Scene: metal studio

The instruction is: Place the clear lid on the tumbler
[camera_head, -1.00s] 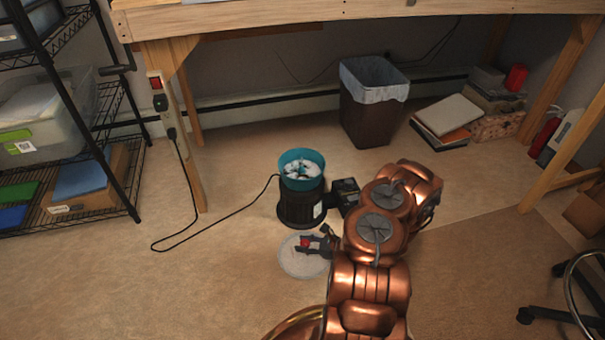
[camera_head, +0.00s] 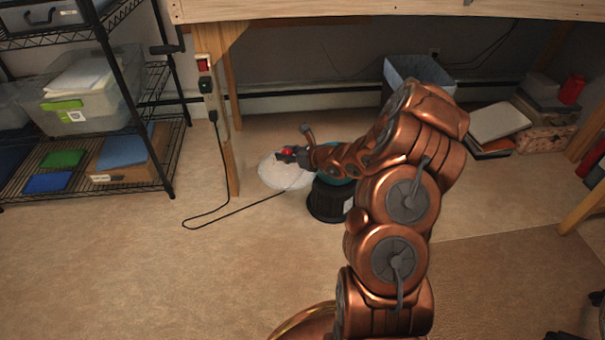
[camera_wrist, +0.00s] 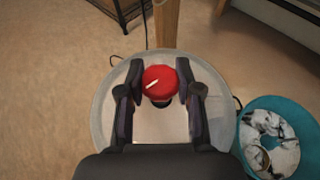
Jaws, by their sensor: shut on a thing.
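The clear lid (camera_head: 272,178) is a round, pale, see-through disc with a red knob (camera_wrist: 160,83) at its centre. My gripper (camera_wrist: 160,88) is shut on this red knob. In the head view my gripper (camera_head: 291,154) holds the lid raised, to the left of the tumbler (camera_head: 327,206). The tumbler has a black ribbed base on the floor and a teal bowl on top, mostly hidden by my arm there. In the wrist view the teal bowl (camera_wrist: 246,158) lies right of the lid, its white and dark contents uncovered.
A black wire shelf (camera_head: 100,175) with bins stands at left. A wooden bench leg (camera_head: 230,165) with a power strip is behind the lid. A black cord (camera_head: 215,214) runs along the floor. A bin (camera_head: 415,70) stands behind my arm. The front floor is clear.

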